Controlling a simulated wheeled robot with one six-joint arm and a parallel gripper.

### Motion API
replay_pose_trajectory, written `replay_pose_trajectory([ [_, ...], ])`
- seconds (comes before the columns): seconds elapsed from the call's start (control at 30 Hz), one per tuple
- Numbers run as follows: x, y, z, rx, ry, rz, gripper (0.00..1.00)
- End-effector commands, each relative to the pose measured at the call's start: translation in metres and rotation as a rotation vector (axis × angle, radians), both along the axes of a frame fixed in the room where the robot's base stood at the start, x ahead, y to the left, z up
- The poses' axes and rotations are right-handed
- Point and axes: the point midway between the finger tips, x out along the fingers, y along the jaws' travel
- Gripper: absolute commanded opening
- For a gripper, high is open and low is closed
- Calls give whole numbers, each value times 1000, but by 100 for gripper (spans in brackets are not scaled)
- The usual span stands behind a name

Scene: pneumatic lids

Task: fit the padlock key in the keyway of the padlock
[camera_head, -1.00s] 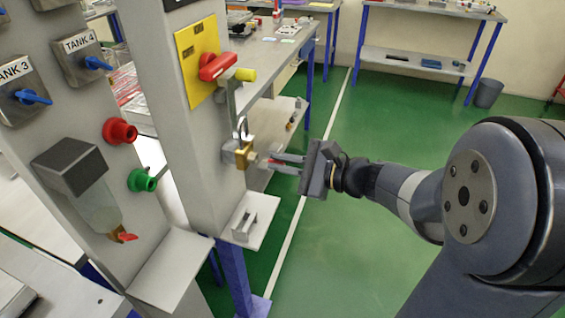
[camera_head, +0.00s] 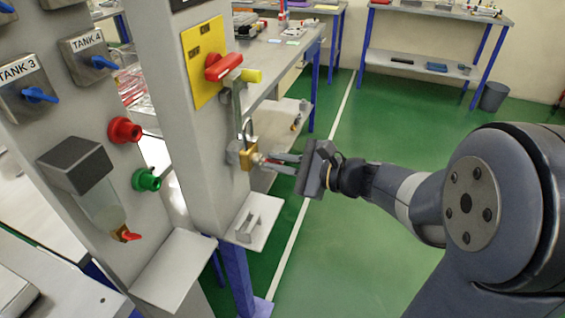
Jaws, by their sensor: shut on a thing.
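The brass padlock (camera_head: 249,156) hangs by its steel shackle below the red-handled valve, on the side of the grey post. My gripper (camera_head: 267,161) reaches in from the right, with its fingertips close beside the padlock. It is shut on the padlock key (camera_head: 259,159), of which only a small part shows between the fingertips and the padlock. The key points left at the padlock's near face. The keyway is too small to make out, and I cannot tell whether the key tip is inside it or just in front.
A small shelf (camera_head: 262,229) with a grey holder juts out below. Red (camera_head: 124,130) and green (camera_head: 146,180) fittings are at left. Floor at right is open.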

Motion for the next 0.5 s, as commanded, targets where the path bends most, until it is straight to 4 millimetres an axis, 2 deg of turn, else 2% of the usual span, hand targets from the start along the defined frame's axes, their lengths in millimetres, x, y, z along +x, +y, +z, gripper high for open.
replay_pose_trajectory([
  [0.47,3,10,0,1,1,0,0],
  [0.5,4,10,0,2,0,0,12],
])
